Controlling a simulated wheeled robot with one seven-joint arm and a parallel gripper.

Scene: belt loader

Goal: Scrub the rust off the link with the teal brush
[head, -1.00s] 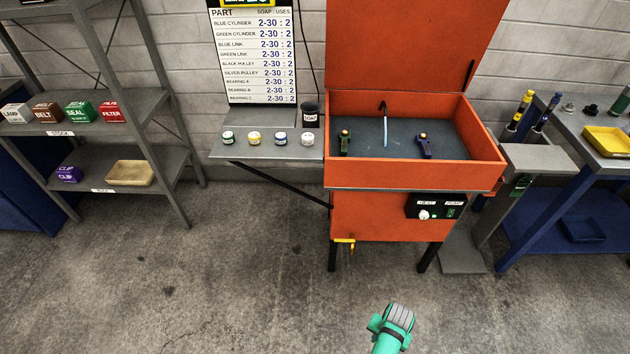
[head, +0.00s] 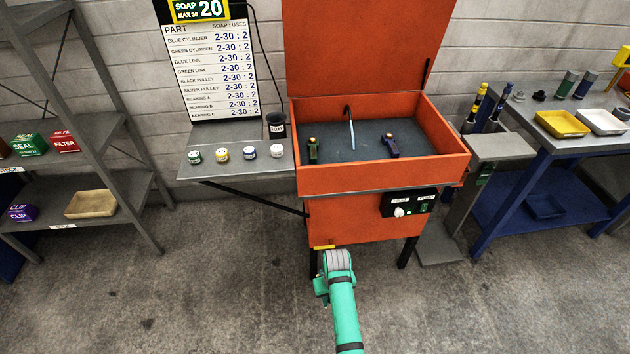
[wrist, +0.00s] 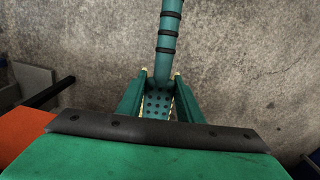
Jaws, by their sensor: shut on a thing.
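In the wrist view my gripper (wrist: 160,76) is shut on a teal rod with black bands, which looks like the handle of the teal brush (wrist: 168,38). Its bristles are not visible. The gripper fingers do not show clearly in the head view, where part of my teal arm rises from the bottom. Either may be the link; rust cannot be made out at this size.
A side shelf holds several small jars (head: 222,154) and a dark cup (head: 276,124), left of the basin. The raised lid (head: 365,45) stands behind. A blue-legged table (head: 590,140) with trays is at right, a grey rack (head: 110,190) at left. The floor in front is clear.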

